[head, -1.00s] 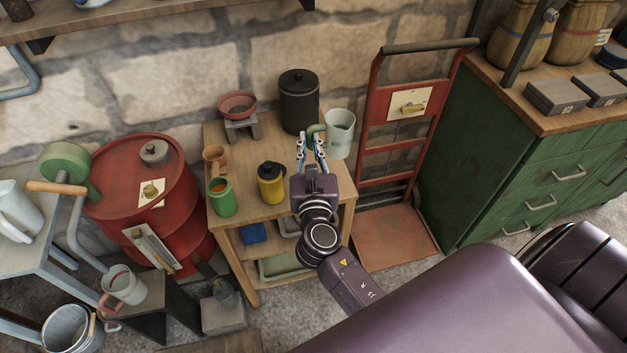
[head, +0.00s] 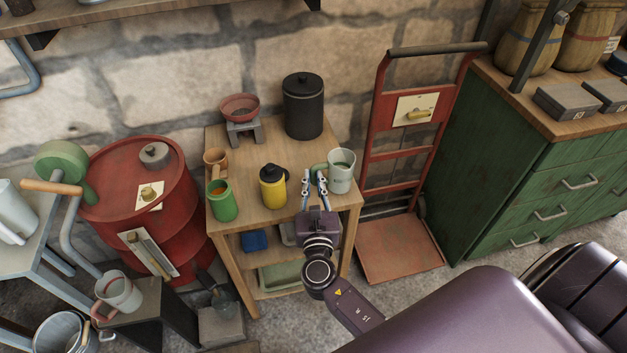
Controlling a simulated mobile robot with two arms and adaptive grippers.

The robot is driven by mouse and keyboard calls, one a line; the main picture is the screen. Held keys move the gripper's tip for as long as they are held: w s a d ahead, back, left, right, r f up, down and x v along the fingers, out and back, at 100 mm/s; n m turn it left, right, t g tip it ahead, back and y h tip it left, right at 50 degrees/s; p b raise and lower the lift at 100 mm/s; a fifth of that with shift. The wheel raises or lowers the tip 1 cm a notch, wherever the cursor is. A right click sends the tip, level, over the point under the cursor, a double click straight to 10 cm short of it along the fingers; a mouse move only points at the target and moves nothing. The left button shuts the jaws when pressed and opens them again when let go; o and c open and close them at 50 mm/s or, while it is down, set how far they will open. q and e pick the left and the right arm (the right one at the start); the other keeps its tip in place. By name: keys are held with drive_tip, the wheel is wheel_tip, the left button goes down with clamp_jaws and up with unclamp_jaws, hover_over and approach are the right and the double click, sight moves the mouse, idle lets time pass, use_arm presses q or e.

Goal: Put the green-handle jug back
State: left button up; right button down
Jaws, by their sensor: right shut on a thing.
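The green-handle jug (head: 341,172) is a pale cup-like jug with green contents inside and a green handle on its left side. It is upright at the right side of the small wooden stand (head: 265,140), near its front right corner. My right gripper (head: 315,182) is shut on the jug's green handle, reaching in from the front. I cannot tell whether the jug's base touches the stand's top or hangs just above it. My left gripper is not in view.
On the stand are a yellow can (head: 273,188), a green mug (head: 222,202), a black canister (head: 303,105), and a red bowl (head: 239,107) on a small block. A red hand truck (head: 402,155) stands to the right.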

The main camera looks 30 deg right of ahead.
drive_tip(key=shift+f, duration=0.25)
drive_tip(key=c, duration=2)
unclamp_jaws()
drive_tip(key=shift+r, duration=0.1)
drive_tip(key=shift+o, duration=0.2)
drive_tip(key=shift+r, duration=0.15)
drive_tip(key=b+v, duration=0.1)
drive_tip(key=v, duration=1.1)
drive_tip(key=shift+b, duration=0.3)
